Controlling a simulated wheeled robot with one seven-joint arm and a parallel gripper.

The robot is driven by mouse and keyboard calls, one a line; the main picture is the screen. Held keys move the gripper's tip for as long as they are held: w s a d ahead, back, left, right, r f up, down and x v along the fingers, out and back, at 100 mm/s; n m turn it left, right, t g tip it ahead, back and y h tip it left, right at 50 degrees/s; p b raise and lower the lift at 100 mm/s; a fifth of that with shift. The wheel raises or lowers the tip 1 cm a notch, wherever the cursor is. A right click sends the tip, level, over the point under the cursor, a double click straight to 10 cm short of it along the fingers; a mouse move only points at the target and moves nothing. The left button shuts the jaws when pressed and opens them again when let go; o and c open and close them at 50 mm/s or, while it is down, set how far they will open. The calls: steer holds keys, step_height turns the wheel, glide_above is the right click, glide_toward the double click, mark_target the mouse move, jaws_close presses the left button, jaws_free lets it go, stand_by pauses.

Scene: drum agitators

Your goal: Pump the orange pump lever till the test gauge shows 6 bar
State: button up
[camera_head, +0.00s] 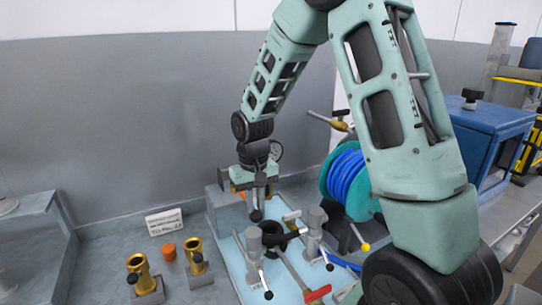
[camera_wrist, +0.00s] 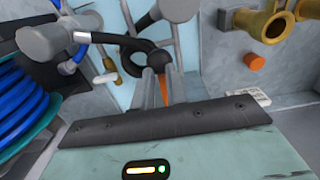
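The orange pump lever (camera_wrist: 163,85) shows as a thin orange strip between my gripper's two fingers in the wrist view. A black knob (camera_wrist: 160,58) sits at the fingertips. My gripper (camera_wrist: 161,73) appears closed around the lever at this knob, with a finger on each side. In the head view my gripper (camera_head: 258,205) points down beside a grey box (camera_head: 223,205) on the light-blue panel, and most of the lever is hidden. A round dial (camera_head: 276,150) shows just behind my wrist; I cannot read it, nor tell if it is the test gauge.
Grey valves with black-tipped handles (camera_head: 254,245) stand close in front of my gripper. A blue hose reel (camera_head: 347,180) is to the right. Brass fittings (camera_head: 139,272), an orange cap (camera_head: 168,251) and a white sign (camera_head: 164,222) are on the left of the bench.

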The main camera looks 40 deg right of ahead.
step_height(320, 180, up, 13)
steer(key=p, duration=1)
steer(key=shift+w+f, duration=0.2)
steer(key=shift+w, duration=0.15)
steer(key=shift+d+f, duration=0.1)
steer(key=f+b, duration=0.3)
steer(key=f, duration=0.1)
steer(key=f+b, duration=0.3)
steer(key=f, duration=0.2)
steer(key=s+f+b, duration=0.1)
steer(key=f+b, duration=0.2)
steer(key=f, duration=0.1)
steer(key=shift+f, duration=0.25)
step_height(320, 180, up, 14)
steer(key=p, duration=1.1)
steer(key=shift+w+f, duration=0.15)
steer(key=shift+w, duration=0.2)
